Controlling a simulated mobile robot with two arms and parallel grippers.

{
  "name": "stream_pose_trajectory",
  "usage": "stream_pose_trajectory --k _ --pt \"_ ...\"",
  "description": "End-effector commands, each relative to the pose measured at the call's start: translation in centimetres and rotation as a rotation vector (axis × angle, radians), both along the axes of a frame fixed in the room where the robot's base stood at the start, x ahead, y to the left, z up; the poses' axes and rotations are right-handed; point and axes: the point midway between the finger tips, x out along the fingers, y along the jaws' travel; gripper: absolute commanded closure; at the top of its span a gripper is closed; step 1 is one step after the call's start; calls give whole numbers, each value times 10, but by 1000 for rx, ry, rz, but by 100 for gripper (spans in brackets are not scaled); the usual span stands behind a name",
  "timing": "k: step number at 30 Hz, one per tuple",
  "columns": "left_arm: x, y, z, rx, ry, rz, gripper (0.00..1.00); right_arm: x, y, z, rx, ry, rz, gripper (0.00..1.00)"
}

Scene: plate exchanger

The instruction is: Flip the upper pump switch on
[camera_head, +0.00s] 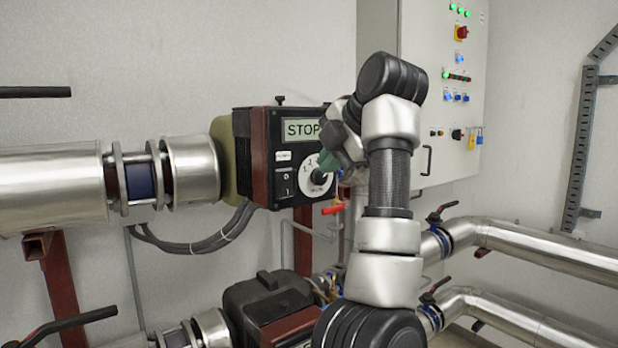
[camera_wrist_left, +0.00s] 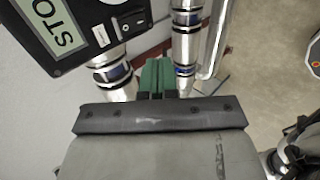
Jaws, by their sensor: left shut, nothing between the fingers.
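The upper pump's control box (camera_head: 262,150) is black, with a display reading "STOP", part of its right side hidden by my arm. Its rocker switch (camera_head: 287,183) sits low on the left of the panel, beside a round white dial (camera_head: 318,176). The switch (camera_wrist_left: 133,22) also shows at the top of the left wrist view. I cannot tell its position clearly. My left gripper (camera_head: 330,160) has green fingers, shut and empty, just in front of the panel near the dial, right of the switch. In the left wrist view the fingers (camera_wrist_left: 157,78) point beside the box. My right gripper is not in view.
A lower pump (camera_head: 265,305) stands below. Steel pipes (camera_head: 55,188) run left and right, with black valve handles (camera_head: 442,211). A red-handled valve (camera_head: 333,210) is under the box. A grey electrical cabinet (camera_head: 440,90) stands behind my arm. Bare wall is above the box.

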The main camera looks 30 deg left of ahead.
Motion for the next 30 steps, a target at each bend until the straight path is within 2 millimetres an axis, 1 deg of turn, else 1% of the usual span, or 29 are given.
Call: stream_pose_trajectory --k 5,15,16,18,22,25,30 --pt "8 19 -17 1 4 4 100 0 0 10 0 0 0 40" --pt "27 67 -65 3 3 4 100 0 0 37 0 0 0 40" --pt "29 73 -61 4 3 6 100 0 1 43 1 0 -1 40" --pt "33 83 -62 3 3 4 100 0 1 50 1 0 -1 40" --pt "39 95 -66 3 2 4 100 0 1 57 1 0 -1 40" --pt "41 99 -68 2 2 2 100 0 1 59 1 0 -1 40" --pt "42 101 -70 1 1 1 100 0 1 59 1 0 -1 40"
